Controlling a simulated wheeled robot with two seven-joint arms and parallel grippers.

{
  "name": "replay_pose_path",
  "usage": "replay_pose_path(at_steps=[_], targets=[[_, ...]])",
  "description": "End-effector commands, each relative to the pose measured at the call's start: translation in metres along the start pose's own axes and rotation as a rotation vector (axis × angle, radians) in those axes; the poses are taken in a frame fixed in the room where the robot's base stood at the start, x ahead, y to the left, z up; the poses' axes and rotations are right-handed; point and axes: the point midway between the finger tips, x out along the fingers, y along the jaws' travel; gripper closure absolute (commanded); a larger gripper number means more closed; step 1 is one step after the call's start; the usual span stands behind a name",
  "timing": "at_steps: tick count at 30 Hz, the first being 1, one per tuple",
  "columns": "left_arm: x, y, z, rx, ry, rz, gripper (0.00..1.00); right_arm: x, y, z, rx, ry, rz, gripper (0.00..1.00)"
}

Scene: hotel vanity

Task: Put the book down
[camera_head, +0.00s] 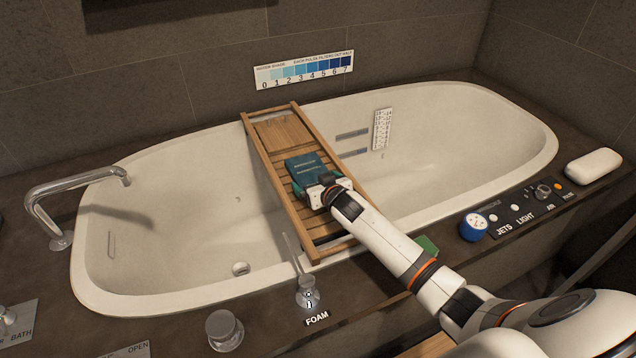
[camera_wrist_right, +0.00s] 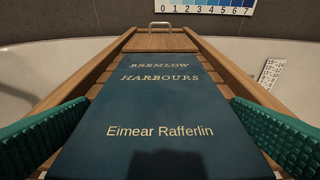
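A dark teal book (camera_head: 305,167) lies on the slats of the wooden bath tray (camera_head: 262,160), which spans the white tub. In the right wrist view the book (camera_wrist_right: 160,100) lies cover up, lettered "Bremlow Harbours" and "Eimear Rafferlin". My right gripper (camera_head: 318,186) is at the book's near end. Its green-padded fingers (camera_wrist_right: 160,125) are spread on either side of the book, with narrow gaps showing beside its edges. The book's underside is hidden. My left gripper is not in view.
The tub (camera_head: 440,165) surrounds the tray. A metal handle (camera_wrist_right: 160,27) stands at the tray's far end. A tap (camera_head: 75,190) is at left. A blue-and-white round item (camera_head: 473,227), a control panel (camera_head: 530,203) and a white rounded object (camera_head: 593,165) are on the right ledge.

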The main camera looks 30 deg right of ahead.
Motion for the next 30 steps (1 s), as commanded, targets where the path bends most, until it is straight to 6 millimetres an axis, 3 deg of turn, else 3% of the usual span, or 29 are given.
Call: replay_pose_path(at_steps=[3, 5, 15, 21, 30], targets=[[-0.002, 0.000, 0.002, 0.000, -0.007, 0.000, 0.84, -0.004, 0.000, 0.001, 0.000, 0.000, 0.001, 0.00], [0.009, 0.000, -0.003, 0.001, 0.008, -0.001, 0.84, -0.010, 0.000, 0.001, 0.000, 0.000, 0.001, 0.00], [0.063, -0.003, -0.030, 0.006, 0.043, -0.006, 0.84, -0.077, 0.000, 0.002, -0.001, 0.001, 0.001, 0.00], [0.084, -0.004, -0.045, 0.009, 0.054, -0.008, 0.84, -0.109, 0.000, 0.002, 0.000, 0.000, 0.000, 0.00], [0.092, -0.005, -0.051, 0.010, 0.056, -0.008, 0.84, -0.121, 0.000, 0.001, 0.000, 0.000, -0.001, 0.00]])
